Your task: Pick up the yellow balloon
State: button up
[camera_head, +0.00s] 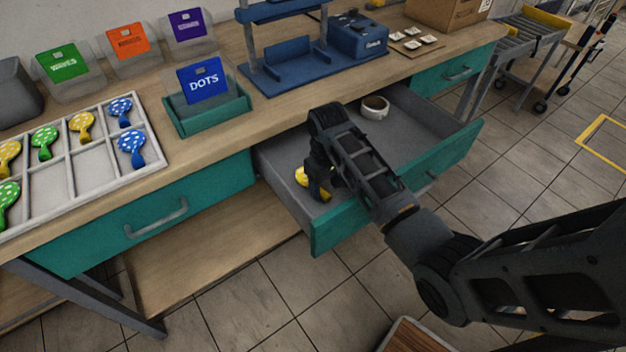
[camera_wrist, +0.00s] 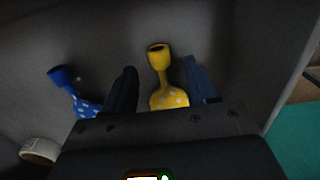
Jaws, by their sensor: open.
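The yellow balloon (camera_wrist: 168,97), with pale dots and a neck with an open mouth, lies in the open drawer (camera_head: 420,135). In the wrist view it lies between the two fingers of my gripper (camera_wrist: 162,88), which are open with gaps on both sides. In the head view a small part of the yellow balloon (camera_head: 303,177) shows beside my gripper (camera_head: 320,190), which reaches down into the drawer; the rest is hidden. I cannot tell whether the fingers touch it.
A blue dotted balloon (camera_wrist: 84,104) lies left of my gripper in the wrist view. A white round roll or cup (camera_head: 375,107) sits at the drawer's back. The drawer's walls surround my gripper. A divided tray (camera_head: 95,178) with several balloons stands on the bench.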

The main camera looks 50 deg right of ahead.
jog(key=shift+f, duration=1.15)
jog(key=c, duration=0.9)
